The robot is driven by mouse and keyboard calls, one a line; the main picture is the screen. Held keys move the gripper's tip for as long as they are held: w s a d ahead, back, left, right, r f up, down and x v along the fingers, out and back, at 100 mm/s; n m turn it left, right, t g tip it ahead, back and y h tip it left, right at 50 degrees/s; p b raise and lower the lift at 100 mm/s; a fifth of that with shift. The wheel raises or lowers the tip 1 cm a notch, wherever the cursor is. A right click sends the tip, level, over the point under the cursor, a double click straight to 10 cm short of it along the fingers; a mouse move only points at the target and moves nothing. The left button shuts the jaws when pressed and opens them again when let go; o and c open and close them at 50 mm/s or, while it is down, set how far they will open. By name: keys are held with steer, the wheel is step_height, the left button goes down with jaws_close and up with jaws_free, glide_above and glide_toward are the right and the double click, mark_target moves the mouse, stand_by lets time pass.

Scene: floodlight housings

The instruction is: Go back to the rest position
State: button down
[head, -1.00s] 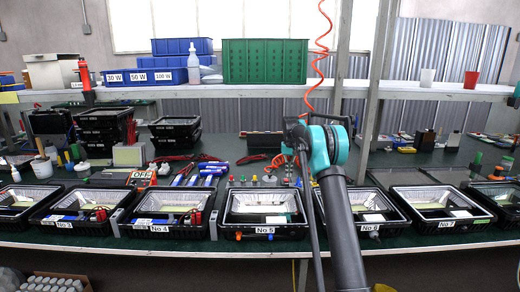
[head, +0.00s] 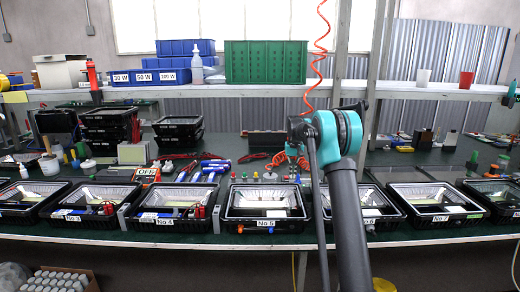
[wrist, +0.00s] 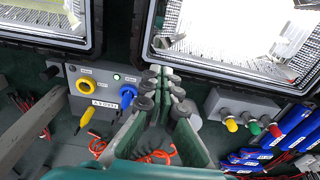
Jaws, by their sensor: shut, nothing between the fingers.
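My gripper (wrist: 163,84) shows in the wrist view with its fingers close together and nothing between them. It points at the bench between two black floodlight housings, a left one (wrist: 65,36) and a right one (wrist: 230,72), apart from both as far as I can tell. In the head view my arm rises from the lower right in front of housing No 5 (head: 262,224) and the housing to its right (head: 375,224). My gripper is not clearly visible there, hidden behind my arm's teal joint.
A grey box (wrist: 73,100) with yellow and blue plugs and a grey block (wrist: 222,108) with coloured knobs lie near my gripper. A row of housings lines the bench front. A shelf with a green crate (head: 265,62) and a coiled red hose (head: 320,50) are above.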

steer(key=s, duration=0.8)
steer(key=s+d+t, duration=0.1)
steer(key=s, duration=0.8)
steer(key=s+d+r+t, duration=0.1)
steer(key=s, duration=0.8)
steer(key=shift+d, duration=0.2)
steer(key=s+f, duration=0.5)
steer(key=s, duration=0.7)
steer(key=s+f+t, duration=0.1)
steer(key=s+f, duration=0.4)
steer(key=s, duration=0.8)
steer(key=shift+s+d+t, duration=0.2)
steer(key=shift+d+t, duration=0.1)
steer(key=shift+d, duration=0.15)
